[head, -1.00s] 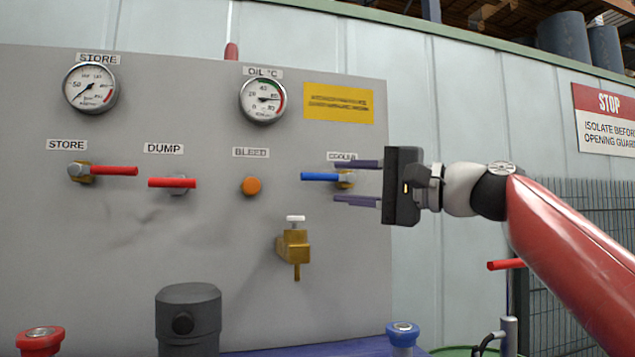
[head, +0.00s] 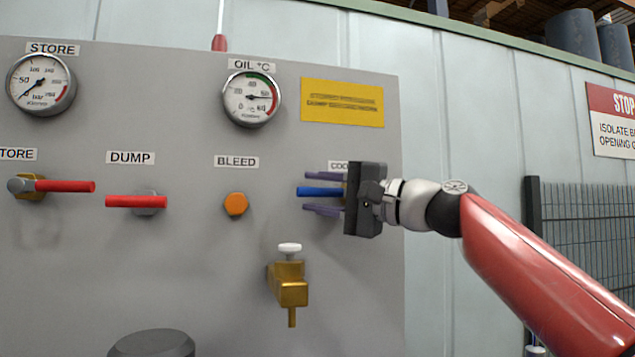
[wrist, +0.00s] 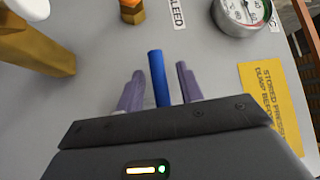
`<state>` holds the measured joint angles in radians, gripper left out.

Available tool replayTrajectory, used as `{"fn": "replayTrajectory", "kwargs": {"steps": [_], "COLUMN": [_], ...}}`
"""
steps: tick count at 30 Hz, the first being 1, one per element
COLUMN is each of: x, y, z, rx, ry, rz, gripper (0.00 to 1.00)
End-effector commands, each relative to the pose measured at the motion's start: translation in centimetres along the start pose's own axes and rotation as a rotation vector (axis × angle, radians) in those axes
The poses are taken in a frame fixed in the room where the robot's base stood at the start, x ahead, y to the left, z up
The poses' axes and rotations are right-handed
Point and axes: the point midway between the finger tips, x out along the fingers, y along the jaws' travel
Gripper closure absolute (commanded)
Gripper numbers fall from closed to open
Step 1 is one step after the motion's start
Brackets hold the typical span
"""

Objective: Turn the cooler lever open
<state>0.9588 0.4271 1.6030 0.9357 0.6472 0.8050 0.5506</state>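The cooler lever (head: 318,191) is a blue bar on the grey panel below the partly covered cooler label (head: 338,165). It lies level and points left; its pivot is hidden behind my gripper. My gripper (head: 323,192) is open, with one purple finger above the lever and one below it. In the wrist view the blue lever (wrist: 159,78) stands between the two fingers of my gripper (wrist: 157,85), with a visible gap on each side.
The panel (head: 180,270) also carries the red store lever (head: 65,186), red dump lever (head: 137,202), orange bleed button (head: 236,204) and oil gauge (head: 251,98). A brass valve (head: 288,284) sticks out below my gripper. A mesh fence (head: 590,240) stands at right.

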Motion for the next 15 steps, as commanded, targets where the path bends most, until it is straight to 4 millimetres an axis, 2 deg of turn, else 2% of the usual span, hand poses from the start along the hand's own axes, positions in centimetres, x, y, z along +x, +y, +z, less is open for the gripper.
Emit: {"fn": "replayTrajectory", "kwargs": {"steps": [10, 15], "x": [0.54, 0.53], "y": [0.07, 0.06], "z": [-0.01, 0.00], "rx": [0.000, 0.000], "ry": [0.000, 0.000], "rz": [0.000, 0.000], "gripper": [0.63, 0.85]}}
